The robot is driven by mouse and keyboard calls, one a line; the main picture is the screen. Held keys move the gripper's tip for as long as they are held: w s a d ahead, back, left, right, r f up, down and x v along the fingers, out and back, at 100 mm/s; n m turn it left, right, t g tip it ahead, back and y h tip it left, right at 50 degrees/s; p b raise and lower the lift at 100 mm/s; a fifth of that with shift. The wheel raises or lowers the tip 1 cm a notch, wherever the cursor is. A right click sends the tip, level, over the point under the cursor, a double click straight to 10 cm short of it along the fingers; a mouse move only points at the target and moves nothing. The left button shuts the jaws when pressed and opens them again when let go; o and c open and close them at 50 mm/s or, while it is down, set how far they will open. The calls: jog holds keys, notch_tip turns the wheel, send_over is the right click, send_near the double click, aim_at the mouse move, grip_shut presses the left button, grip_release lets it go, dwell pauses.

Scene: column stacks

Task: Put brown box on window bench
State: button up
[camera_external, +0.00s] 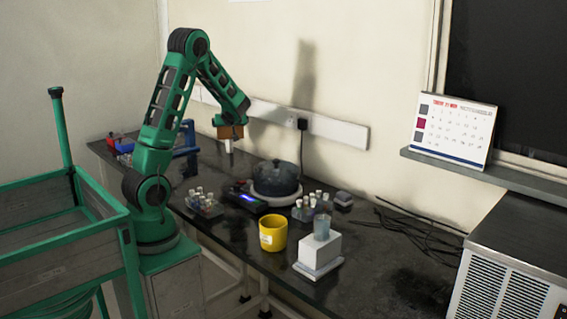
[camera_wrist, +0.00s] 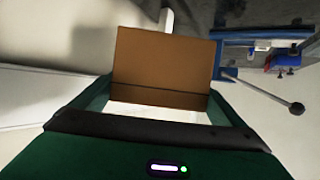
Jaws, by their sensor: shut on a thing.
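The brown box (camera_external: 230,131) hangs at the end of my raised green arm, above the back left of the dark worktop. My gripper (camera_external: 231,122) is shut on it. In the wrist view the brown box (camera_wrist: 163,65) sits upright between the jaws (camera_wrist: 158,102), its broad face toward the camera. The dark bench top (camera_external: 390,285) runs along the wall toward the window at the right. A grey window ledge (camera_external: 530,185) is above it at the right. I cannot tell which of these is called the window bench.
A yellow mug (camera_external: 273,232), a white block (camera_external: 320,250) with a cup on it, a round dark pot (camera_external: 275,178) and vial racks (camera_external: 204,203) stand on the worktop. A calendar (camera_external: 453,130) stands on the ledge. Cables (camera_external: 415,228) lie at the back. A metal unit (camera_external: 515,265) stands at right.

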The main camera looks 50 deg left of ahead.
jog(key=w+d+r+m+t+h, duration=0.2)
jog(key=w+d+m+t+h, duration=0.15)
jog(key=d, duration=1.45)
jog(key=w+d+r+m+t+h, duration=0.1)
jog(key=w+d+m+t+h, duration=0.2)
jog(key=d, duration=1.4)
jog(key=s+d+r+m+h, duration=0.1)
jog(key=s+d+m+h, duration=0.25)
jog(key=d, duration=0.95)
jog(key=s+d+r+m+h, duration=0.25)
jog(key=s+d, duration=0.25)
jog(key=d, duration=0.8)
jog(key=s+d+f+m+g+h, duration=0.25)
jog(key=s+d+m+h, duration=0.25)
jog(key=s+d, duration=1.55)
jog(key=shift+n+t+y, duration=0.6)
jog(key=shift+n+y, duration=0.15)
jog(key=shift+n, duration=0.2)
jog(key=shift+s+d+f, duration=1.45)
jog(key=shift+d+f, duration=1.3)
jog(key=shift+d, duration=0.7)
jog(key=shift+s+d+f, duration=1.5)
jog(key=shift+d+f, duration=1.3)
jog(key=shift+d, duration=0.65)
jog(key=shift+s+d+f, duration=1.45)
jog(key=shift+d+f, duration=1.3)
jog(key=shift+d, duration=0.7)
